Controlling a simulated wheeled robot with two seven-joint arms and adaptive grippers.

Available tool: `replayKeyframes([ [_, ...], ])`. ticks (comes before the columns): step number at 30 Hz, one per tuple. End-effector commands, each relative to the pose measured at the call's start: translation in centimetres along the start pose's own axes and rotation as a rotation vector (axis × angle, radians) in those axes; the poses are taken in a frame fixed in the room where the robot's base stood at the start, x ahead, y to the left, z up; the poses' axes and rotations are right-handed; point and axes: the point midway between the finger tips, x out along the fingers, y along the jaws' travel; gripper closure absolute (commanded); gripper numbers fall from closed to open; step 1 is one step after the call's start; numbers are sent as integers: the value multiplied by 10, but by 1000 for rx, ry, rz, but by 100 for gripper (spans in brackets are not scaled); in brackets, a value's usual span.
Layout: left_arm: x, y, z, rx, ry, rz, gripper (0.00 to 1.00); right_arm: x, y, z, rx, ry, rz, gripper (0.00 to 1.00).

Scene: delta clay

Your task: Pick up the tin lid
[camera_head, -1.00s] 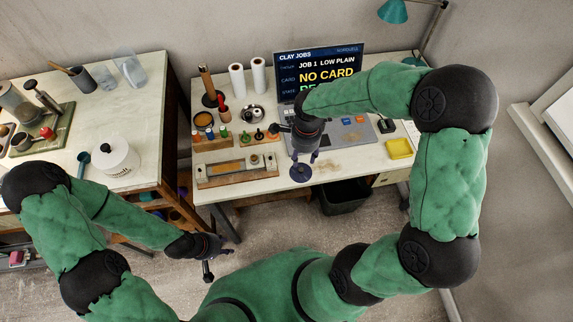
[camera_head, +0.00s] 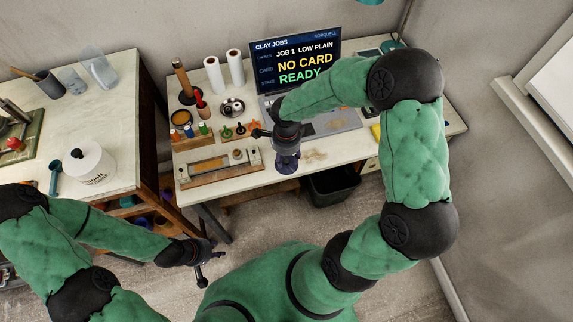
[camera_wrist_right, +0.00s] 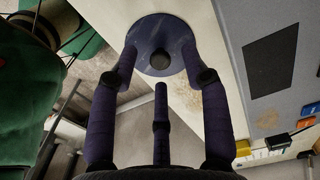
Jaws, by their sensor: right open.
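The tin lid is a dark blue round disc with a dark knob (camera_wrist_right: 160,58), seen at the top of the right wrist view. In the head view, the lid (camera_head: 287,168) shows at the front edge of the bench, mostly hidden by my right gripper (camera_head: 286,154). The right gripper's fingers (camera_wrist_right: 162,82) are spread, with tips near the sides of the lid and the middle finger below the knob. I cannot tell whether they touch it. My left gripper (camera_head: 208,272) hangs over the floor, away from the lid; its jaws are too small to read.
A wooden rack with a roller (camera_head: 222,168) and a row of small coloured tools (camera_head: 226,131) stand left of the lid. A laptop (camera_head: 300,65) reading NO CARD READY is behind. A black bin (camera_head: 331,184) is under the bench. A white pot (camera_head: 90,162) stands on the left table.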

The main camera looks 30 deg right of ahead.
Motion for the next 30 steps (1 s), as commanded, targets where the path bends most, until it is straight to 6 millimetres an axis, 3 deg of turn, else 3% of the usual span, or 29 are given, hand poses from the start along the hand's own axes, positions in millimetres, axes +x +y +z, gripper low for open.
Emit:
replayKeyframes([
  [3,8,-3,0,0,0,0,61,18,0,0,0,1,2,53],
  [11,7,-2,0,0,0,0,61,20,0,0,1,0,-1,53],
  [16,7,-2,0,0,0,0,61,20,0,0,0,0,-1,98],
  [17,7,-2,0,0,0,0,61,20,0,0,0,0,-1,100],
  [30,6,-2,0,0,0,0,61,17,0,0,0,0,-1,100],
])
